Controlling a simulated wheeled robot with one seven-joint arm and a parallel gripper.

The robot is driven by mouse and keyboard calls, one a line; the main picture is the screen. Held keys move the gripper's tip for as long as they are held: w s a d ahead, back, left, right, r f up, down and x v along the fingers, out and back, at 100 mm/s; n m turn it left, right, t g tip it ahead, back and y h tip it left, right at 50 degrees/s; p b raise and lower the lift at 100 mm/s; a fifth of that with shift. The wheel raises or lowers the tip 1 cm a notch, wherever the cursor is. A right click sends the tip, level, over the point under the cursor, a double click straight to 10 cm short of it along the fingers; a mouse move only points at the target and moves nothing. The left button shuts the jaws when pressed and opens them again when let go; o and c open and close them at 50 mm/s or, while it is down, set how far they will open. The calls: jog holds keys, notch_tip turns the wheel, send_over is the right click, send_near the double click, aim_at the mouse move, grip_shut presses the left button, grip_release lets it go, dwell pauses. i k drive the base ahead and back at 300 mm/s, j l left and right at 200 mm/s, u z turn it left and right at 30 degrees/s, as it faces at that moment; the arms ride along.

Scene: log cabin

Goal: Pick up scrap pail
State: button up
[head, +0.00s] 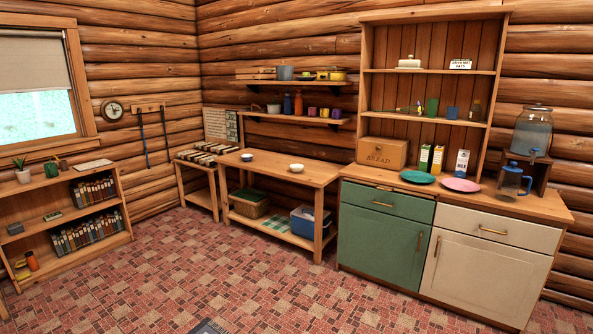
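Nothing in the head view can be told for certain as the scrap pail. A small grey pail-like vessel (285,73) stands on the upper wall shelf (318,83), but it is too small to tell whether it is the pail. My gripper is not in view.
A wooden table (312,174) holds two small bowls; a basket (249,204) and a blue bin (309,221) sit on its lower shelf. A green-and-cream cabinet (490,262) stands at right, a bookcase (115,223) at left. The tiled floor (190,275) between them is clear.

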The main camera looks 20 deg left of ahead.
aim_at(284, 73)
jog(key=i+l+z, duration=0.1)
jog(key=i+l, duration=0.25)
jog(key=i, duration=1.55)
jog(key=i+j+u, duration=0.25)
jog(key=i+u, duration=1)
jog(key=i, duration=0.2)
jog(key=i+l+u, duration=0.3)
jog(key=i+u, duration=0.15)
jog(key=i+j+u, duration=0.15)
jog(key=i+u, duration=0.25)
jog(key=i, duration=0.5)
jog(key=i+l+u, duration=0.1)
jog(key=i+u, duration=0.25)
jog(key=i, duration=0.6)
jog(key=i+z, duration=0.1)
jog(key=i, duration=0.35)
jog(key=i+j+z, duration=0.1)
jog(key=i, duration=0.35)
jog(key=i+j+z, duration=0.1)
jog(key=i, duration=0.3)
jog(key=i+z, duration=0.25)
jog(key=z, duration=0.25)
jog(key=i+j+z, duration=0.15)
jog(key=z, duration=0.3)
jog(key=i+j+z, duration=0.2)
jog(key=z, duration=0.3)
jog(key=i, duration=0.05)
